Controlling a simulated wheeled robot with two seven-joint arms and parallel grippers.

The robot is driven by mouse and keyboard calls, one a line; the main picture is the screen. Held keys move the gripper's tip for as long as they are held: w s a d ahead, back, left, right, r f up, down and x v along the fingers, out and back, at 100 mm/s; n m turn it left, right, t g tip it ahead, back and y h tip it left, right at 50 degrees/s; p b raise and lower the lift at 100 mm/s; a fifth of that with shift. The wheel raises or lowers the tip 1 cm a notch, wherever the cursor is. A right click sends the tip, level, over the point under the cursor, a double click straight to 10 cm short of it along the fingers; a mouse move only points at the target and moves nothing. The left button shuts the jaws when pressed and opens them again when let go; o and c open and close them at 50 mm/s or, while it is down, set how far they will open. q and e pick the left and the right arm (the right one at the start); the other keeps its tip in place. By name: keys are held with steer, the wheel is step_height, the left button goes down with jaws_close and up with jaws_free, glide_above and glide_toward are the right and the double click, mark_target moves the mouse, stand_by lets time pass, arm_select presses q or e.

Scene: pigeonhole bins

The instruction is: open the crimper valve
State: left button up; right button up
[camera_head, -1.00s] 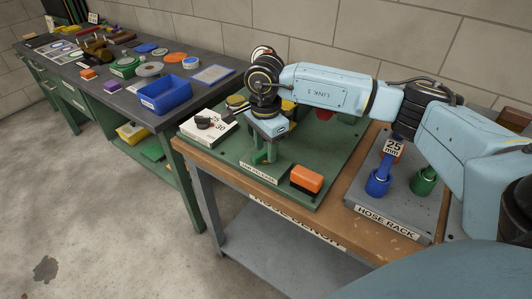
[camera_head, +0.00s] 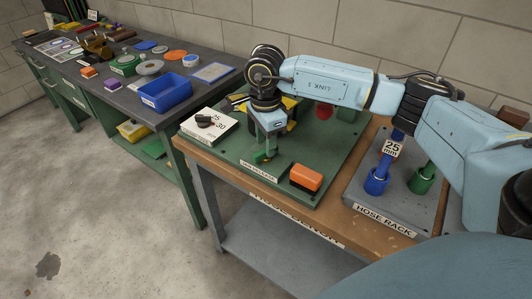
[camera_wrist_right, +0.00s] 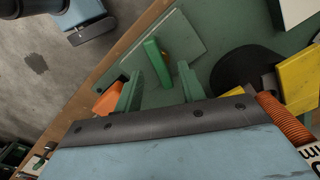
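The lever also shows in the right wrist view (camera_wrist_right: 157,62), standing on a green base plate. My right gripper (camera_head: 266,147) points down above it. In the right wrist view my right gripper (camera_wrist_right: 163,78) has its two green fingers apart, with the lever just beyond and between the tips. I cannot see contact.
An orange block (camera_head: 306,178) sits close to the right of the lever. Yellow parts (camera_head: 290,106) and a red part (camera_head: 323,111) stand behind. A white box (camera_head: 209,124) is at the left. The hose rack (camera_head: 357,199) is at the right.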

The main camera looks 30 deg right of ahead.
steer(key=shift+f+b, duration=0.3)
steer(key=shift+f, duration=0.15)
steer(key=shift+f+b, duration=0.65)
steer(key=shift+f, duration=0.2)
steer(key=shift+c, duration=0.3)
jaws_close()
